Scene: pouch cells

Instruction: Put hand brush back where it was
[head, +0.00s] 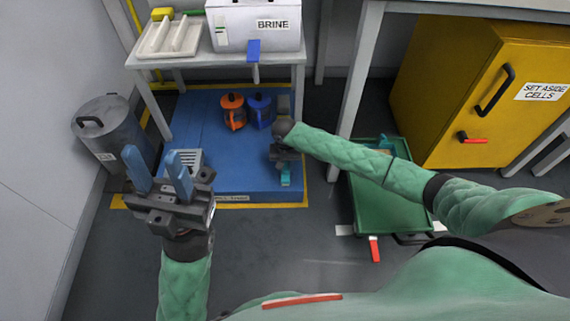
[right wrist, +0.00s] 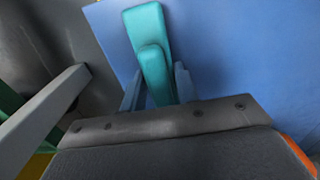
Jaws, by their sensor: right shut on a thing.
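The teal hand brush (right wrist: 148,45) is between the fingers of my right gripper (right wrist: 156,88), which is shut on it. In the head view a teal end of the brush (head: 286,176) shows below my right gripper (head: 282,160), over the front right part of the blue platform (head: 240,175). I cannot tell whether the brush touches the platform. The bristles cannot be made out. My left gripper (head: 158,174) is raised at the left with its two blue fingers apart, open and empty.
Orange (head: 233,110) and blue (head: 260,110) items stand on the platform under the bench carrying the BRINE box (head: 254,27). A grey bin (head: 105,130) is at left. A green tray (head: 370,215) and yellow cabinet (head: 450,90) are at right; a bench leg (head: 350,100) stands between.

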